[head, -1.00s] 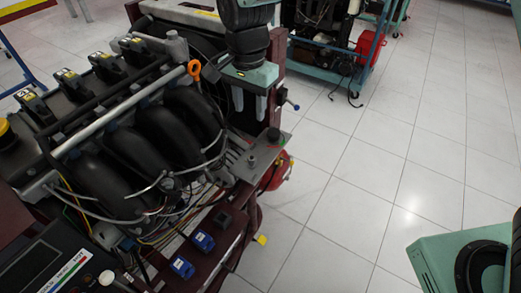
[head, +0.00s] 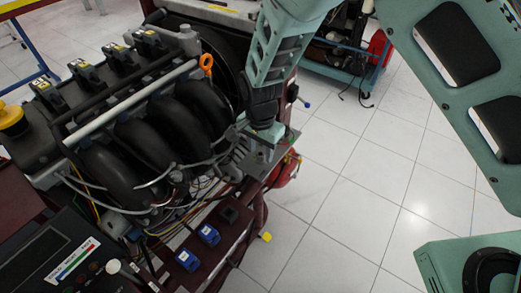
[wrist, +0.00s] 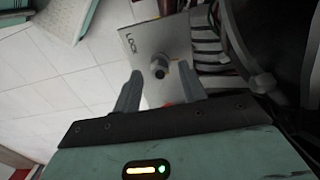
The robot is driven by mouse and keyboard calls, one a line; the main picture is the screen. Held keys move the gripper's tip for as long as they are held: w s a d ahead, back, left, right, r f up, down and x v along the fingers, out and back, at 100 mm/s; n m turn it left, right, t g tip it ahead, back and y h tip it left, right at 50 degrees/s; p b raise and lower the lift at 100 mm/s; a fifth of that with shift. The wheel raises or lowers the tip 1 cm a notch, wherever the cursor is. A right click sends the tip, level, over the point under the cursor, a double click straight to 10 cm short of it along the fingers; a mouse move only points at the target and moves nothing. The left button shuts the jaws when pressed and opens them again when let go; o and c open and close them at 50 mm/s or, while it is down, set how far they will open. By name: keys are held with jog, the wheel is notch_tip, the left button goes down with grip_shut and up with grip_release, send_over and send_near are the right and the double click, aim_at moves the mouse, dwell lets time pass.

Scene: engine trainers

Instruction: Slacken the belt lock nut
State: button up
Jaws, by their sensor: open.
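The belt lock nut (wrist: 160,68) is a small dark stud-like piece on a light metal plate (wrist: 150,45) marked "LOCK" in the wrist view. In the head view the plate (head: 282,164) juts from the front right corner of the engine, and my gripper hides the nut. My gripper (wrist: 161,77) is open, its two grey fingers one on each side of the nut in the picture. I cannot tell whether they touch it or how far above it they are. In the head view my gripper (head: 262,152) points down over the plate.
The engine (head: 150,130) with black intake pipes and hoses fills the left. A control panel (head: 60,265) and blue connectors (head: 208,234) stand in front. An orange ring handle (head: 206,63) rises behind. Tiled floor (head: 350,210) is open to the right.

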jog(key=shift+f, duration=0.35)
grip_shut()
